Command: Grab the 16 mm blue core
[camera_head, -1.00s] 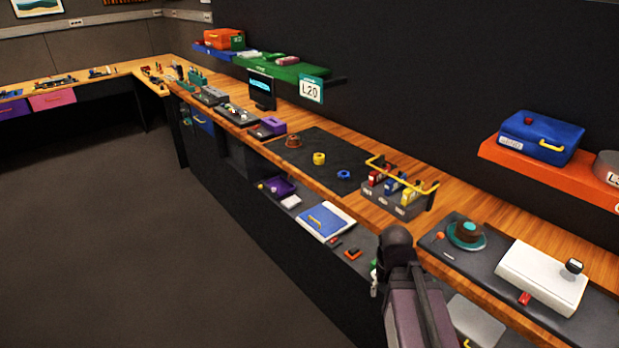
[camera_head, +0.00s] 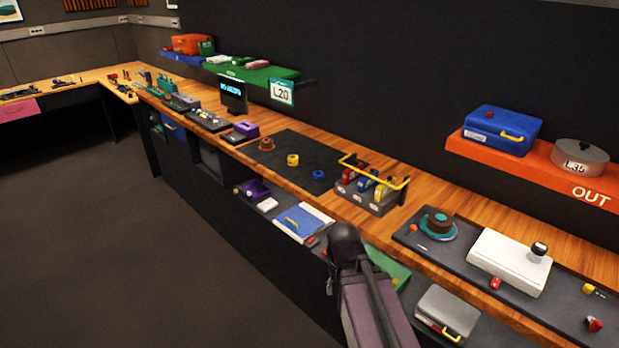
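A small blue ring-shaped core (camera_head: 318,174) lies on the dark mat (camera_head: 285,150) on the wooden bench. A yellow core (camera_head: 293,160) and a larger brown one (camera_head: 266,144) lie on the same mat to its left. I cannot read any size on them. My arm shows at the bottom centre, in front of the bench, below and to the right of the blue core. The fingers of my gripper cannot be made out.
A grey caddy (camera_head: 366,200) with a yellow handle stands right of the mat. Farther right are a teal dish (camera_head: 437,227) and a white box (camera_head: 510,262). A lower shelf holds a blue binder (camera_head: 303,222) and a grey case (camera_head: 447,312). An orange shelf (camera_head: 540,172) juts out above.

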